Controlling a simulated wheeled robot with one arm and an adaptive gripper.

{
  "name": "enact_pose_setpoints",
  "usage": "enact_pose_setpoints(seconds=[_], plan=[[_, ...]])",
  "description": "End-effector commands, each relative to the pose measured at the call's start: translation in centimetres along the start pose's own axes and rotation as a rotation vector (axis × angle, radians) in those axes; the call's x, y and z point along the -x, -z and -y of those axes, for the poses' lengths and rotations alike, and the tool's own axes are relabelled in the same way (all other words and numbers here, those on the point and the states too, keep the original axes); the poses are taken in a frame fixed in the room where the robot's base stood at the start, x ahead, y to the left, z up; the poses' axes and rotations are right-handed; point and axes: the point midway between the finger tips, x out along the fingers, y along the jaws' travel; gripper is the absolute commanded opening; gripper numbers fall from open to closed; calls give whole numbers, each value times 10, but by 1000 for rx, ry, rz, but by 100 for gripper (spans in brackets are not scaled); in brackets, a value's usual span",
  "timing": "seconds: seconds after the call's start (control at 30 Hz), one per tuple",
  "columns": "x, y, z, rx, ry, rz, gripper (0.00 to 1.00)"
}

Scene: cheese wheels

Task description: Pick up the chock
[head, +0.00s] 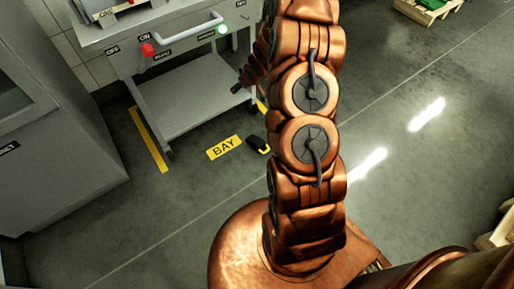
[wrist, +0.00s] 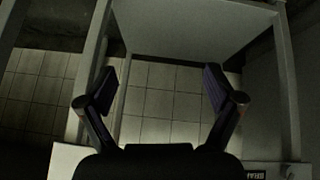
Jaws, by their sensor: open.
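A small black and yellow block, which looks like the chock (head: 258,144), lies on the floor just right of the yellow BAY sign in the head view. My copper arm passes close to its right. My gripper (head: 240,84) shows dark and small, partly hidden by the arm, beside the right end of the grey cart and above the chock in the picture. In the wrist view my gripper (wrist: 160,88) has its two fingers spread wide with nothing between them. The chock is not visible in the wrist view.
The grey cart (head: 190,105) has a lower shelf, legs, a white handle (head: 190,35) and a red knob (head: 148,50). A grey cabinet (head: 60,130) stands at left. The yellow BAY marking (head: 224,148) lies on the floor. A pallet (head: 425,10) is far right. Floor between is clear.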

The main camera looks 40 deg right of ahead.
Motion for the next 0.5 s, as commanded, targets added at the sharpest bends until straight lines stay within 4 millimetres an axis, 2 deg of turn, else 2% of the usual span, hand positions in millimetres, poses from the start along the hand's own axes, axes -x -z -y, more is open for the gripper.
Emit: enact_pose_setpoints(seconds=[0.03, 0.1, 0.5], plan=[[-24, -16, -3, -4, 3, -14, 92], [-45, -28, -8, -4, 5, -45, 92], [-156, -112, -24, -21, 26, -219, 92]])
